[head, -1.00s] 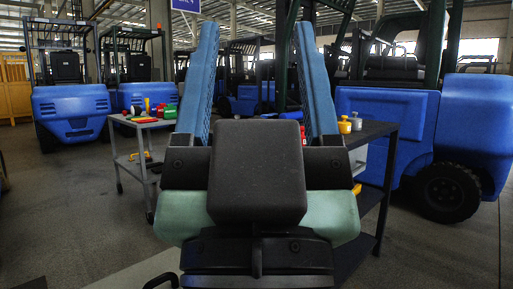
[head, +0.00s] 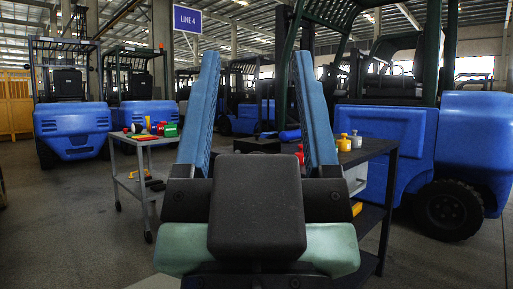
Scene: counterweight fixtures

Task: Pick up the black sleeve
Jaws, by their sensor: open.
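My gripper (head: 256,56) fills the middle of the head view. Its two long blue fingers point away from me and stand wide apart with nothing held between them. I cannot pick out the black sleeve with certainty. A dark table (head: 377,150) is beyond and to the right of the gripper, and part of its top is hidden by the fingers. A dark shape (head: 257,145) shows between the fingers at that table, but I cannot tell whether it is the sleeve or the table top.
A grey cart (head: 152,141) on the left bears small red, yellow and green items. Yellow weights (head: 343,143), a red piece (head: 300,156) and a blue roll (head: 290,135) are on the dark table. Blue forklifts (head: 72,128) stand behind. Open floor lies at left.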

